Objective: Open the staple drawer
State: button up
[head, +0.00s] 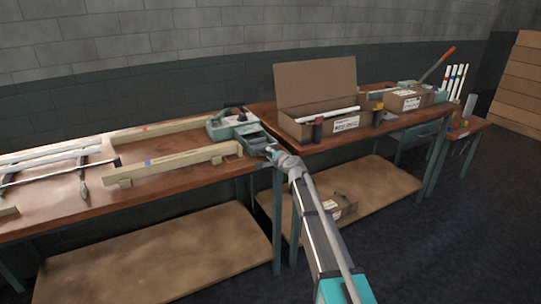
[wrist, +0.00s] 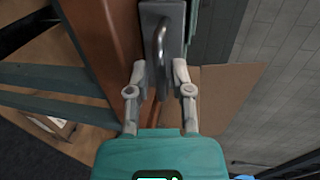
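In the wrist view, a dark grey block with a bent metal handle (wrist: 161,42) is straight ahead, beside a brown wooden bench edge. It may be the staple drawer's front; no label shows on it. My gripper (wrist: 160,76) is open, with one finger on each side of the handle's near part. There are gaps between the fingers and the handle, and I see no clear contact. In the head view my arm reaches to the gap between the two benches, and it partly hides what is there. A teal drawer-like box (head: 420,135) hangs under the right bench.
The left bench (head: 65,210) carries wooden rails (head: 180,163) and metal clamps. A teal-grey device (head: 224,122) sits at its right end. An open cardboard box (head: 330,125) with white rods and smaller boxes stand on the right bench. Plywood shelves (head: 160,255) lie below.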

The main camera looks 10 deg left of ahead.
jog(key=shift+c, duration=0.2)
grip_shut()
jog(key=f+v, duration=0.2)
jog(key=v, duration=0.8)
jog(key=shift+s+d, duration=0.2)
jog(key=shift+s, duration=0.1)
jog(key=shift+o, duration=0.2)
grip_release()
jog(key=shift+r, duration=0.1)
